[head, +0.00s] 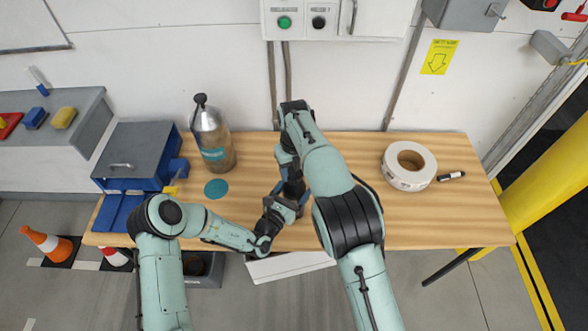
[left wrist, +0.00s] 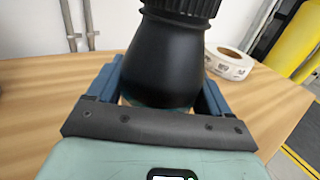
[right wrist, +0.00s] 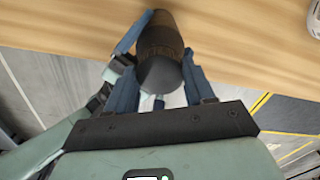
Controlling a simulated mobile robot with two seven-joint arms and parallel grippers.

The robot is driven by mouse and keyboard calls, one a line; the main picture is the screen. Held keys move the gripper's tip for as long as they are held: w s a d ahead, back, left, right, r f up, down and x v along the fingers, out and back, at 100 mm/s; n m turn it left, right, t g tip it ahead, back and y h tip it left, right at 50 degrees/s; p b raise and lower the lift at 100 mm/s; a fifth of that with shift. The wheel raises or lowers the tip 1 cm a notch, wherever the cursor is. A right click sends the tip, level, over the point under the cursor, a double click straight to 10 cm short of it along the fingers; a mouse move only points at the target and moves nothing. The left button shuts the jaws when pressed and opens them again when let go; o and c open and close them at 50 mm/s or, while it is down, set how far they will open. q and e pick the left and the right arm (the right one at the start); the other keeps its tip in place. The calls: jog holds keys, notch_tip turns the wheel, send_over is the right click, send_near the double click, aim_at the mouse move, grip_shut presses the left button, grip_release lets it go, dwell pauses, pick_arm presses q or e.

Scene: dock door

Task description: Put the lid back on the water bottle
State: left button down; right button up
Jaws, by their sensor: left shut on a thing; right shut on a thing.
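The water bottle (left wrist: 160,65) is black, with a tapered shoulder and a teal band low down. In the left wrist view it stands roughly upright between the blue fingers of my left gripper (left wrist: 160,88), which is shut on its body. A black ribbed lid (left wrist: 182,8) sits at the bottle's neck with no clear gap. In the right wrist view my right gripper (right wrist: 160,72) is shut around the lid (right wrist: 160,45) from above. In the head view my right arm and gripper mostly hide the bottle near the table's front edge. I cannot tell whether the lid is seated.
A steel bottle (head: 212,145) with a black top stands at the back left of the wooden table (head: 350,215). A teal disc (head: 216,188) lies before it. A blue-grey box (head: 135,155) is at far left.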

jog(key=o, duration=1)
jog(key=shift+r, duration=2.3)
jog(key=shift+c, duration=0.4)
